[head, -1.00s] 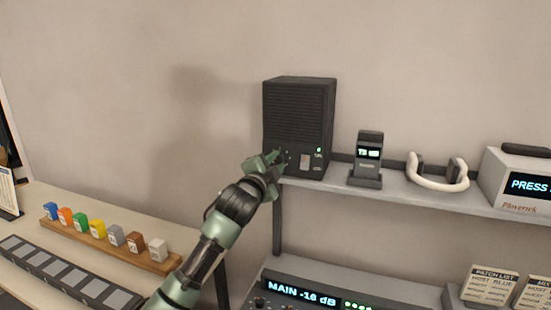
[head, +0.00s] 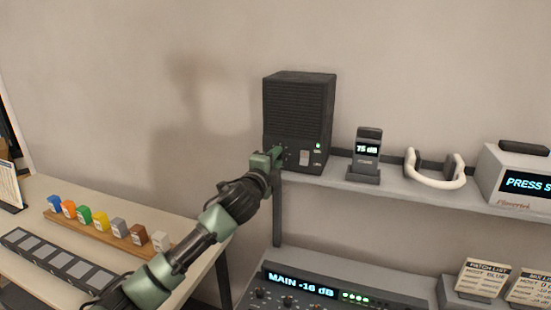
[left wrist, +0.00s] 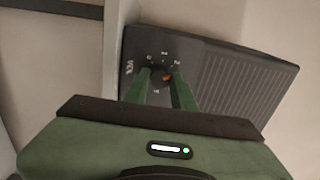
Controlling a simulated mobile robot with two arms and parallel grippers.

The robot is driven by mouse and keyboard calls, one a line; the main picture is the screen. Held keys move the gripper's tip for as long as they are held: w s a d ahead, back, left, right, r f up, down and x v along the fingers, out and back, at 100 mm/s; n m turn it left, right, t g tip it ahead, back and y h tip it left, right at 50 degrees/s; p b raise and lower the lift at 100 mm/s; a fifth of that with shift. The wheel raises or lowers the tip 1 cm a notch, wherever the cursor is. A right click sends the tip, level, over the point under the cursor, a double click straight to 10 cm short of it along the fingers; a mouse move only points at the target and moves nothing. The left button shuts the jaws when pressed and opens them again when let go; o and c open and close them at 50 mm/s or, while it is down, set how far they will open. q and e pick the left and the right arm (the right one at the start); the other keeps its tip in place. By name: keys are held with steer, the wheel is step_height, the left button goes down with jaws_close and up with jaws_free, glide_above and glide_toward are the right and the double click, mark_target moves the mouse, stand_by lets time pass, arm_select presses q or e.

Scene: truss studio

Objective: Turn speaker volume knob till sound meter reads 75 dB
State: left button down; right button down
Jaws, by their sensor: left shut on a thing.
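The black speaker (head: 298,110) stands on the grey shelf, with a small green light on its front. Its volume knob (left wrist: 167,77), dark with an orange mark, shows in the left wrist view with a printed scale around it. My left gripper (head: 275,155) is at the speaker's lower left front; in the left wrist view its green fingers (left wrist: 162,83) are shut on the knob. In the head view the gripper hides the knob. The sound meter (head: 367,152) stands upright right of the speaker and reads 75 dB. My right gripper is not in view.
Right of the meter on the shelf (head: 400,188) are white headphones (head: 436,181) and a white box with a screen (head: 515,180). A mixer (head: 330,290) reading MAIN -16 dB sits below. Several coloured blocks stand on a wooden rack (head: 90,232) at left.

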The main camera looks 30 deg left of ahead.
arm_select(q)
steer(key=shift+f, duration=0.15)
steer(key=c, duration=1.2)
jaws_free()
steer(key=shift+d, duration=0.1)
steer(key=shift+o, duration=0.2)
steer(key=b+v, duration=0.3)
steer(key=v, duration=0.4)
steer(key=shift+s, duration=0.4)
steer(key=shift+d, duration=0.1)
